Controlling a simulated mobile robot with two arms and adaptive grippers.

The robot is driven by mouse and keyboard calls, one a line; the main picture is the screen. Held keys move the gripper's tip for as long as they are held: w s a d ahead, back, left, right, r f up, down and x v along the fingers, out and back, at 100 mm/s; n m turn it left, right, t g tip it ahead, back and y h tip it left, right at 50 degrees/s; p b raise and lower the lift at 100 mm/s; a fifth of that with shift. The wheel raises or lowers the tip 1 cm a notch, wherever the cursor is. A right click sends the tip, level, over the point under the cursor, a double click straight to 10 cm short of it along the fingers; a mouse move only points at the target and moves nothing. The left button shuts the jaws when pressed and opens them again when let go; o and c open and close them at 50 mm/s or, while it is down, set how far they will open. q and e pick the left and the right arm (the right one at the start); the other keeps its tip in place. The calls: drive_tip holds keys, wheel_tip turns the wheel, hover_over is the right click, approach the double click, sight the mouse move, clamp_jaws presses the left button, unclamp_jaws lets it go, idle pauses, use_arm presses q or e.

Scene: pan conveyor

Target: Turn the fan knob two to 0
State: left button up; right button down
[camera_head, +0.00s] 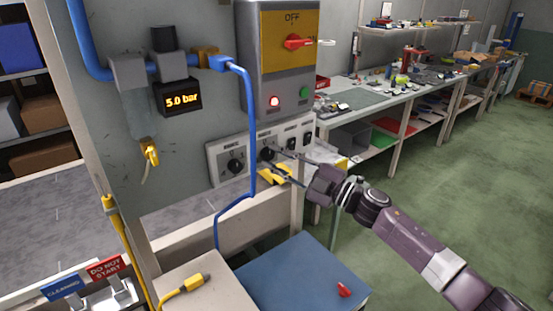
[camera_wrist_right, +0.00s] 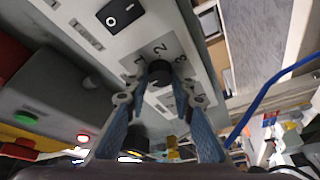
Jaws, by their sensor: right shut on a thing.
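The grey control panel (camera_head: 214,160) carries two black rotary knobs side by side in the head view. The left knob (camera_head: 235,166) stands free. The right knob (camera_head: 266,153) is at the fingertips of my right gripper (camera_head: 274,161). In the right wrist view that black knob (camera_wrist_right: 159,72) sits between the tips of my right gripper (camera_wrist_right: 158,84), which is shut on it. Dial figures, among them 1, 2 and 3, show around the knob. Its pointer direction cannot be made out. The panel's small labels are unreadable. My left gripper is not in view.
A blue hose (camera_head: 250,115) hangs in front of the panel, left of my gripper. A blue-topped surface (camera_head: 300,275) lies below.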

drive_tip(key=c, duration=1.6)
unclamp_jaws()
drive_tip(key=v, duration=1.2)
